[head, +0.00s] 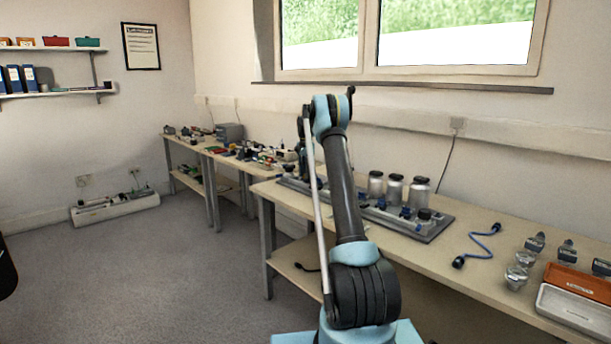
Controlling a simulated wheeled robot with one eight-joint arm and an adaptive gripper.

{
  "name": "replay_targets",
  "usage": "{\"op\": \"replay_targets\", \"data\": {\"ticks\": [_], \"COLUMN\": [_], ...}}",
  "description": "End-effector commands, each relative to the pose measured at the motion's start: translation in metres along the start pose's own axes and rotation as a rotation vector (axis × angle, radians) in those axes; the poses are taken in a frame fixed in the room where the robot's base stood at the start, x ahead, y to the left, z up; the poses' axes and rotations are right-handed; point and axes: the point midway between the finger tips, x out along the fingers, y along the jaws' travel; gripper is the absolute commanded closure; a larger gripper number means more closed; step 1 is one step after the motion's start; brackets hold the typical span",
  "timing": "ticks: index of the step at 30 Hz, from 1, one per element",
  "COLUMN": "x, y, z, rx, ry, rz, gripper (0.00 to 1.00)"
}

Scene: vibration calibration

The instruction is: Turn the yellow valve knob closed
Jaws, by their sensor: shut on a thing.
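A long grey panel (431,235) lies on the bench, with several dark blue fittings (405,212) along it. I cannot make out a yellow valve knob; my own arm covers the middle of the panel. My arm rises from the bottom centre to a light blue joint above the bench. A dark part of it hangs down behind the thin rod, towards the panel's left part. My gripper's fingers are hidden, so I cannot see what they touch.
Several lidded jars (418,192) stand behind the panel. A blue cable (484,241) lies right of it. Small instruments (534,243) and an orange case (581,282) are at the right end of the bench (455,270). Open floor (130,280) is at left.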

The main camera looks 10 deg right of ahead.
Motion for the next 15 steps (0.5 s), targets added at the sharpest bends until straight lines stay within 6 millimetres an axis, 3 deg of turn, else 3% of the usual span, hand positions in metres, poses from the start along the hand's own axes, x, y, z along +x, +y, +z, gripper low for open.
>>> {"op": "replay_targets", "data": {"ticks": [15], "x": [-0.0007], "y": [-0.0037], "z": [0.0002], "rx": [-0.434], "ry": [0.005], "rz": [-0.006], "gripper": [1.0]}}
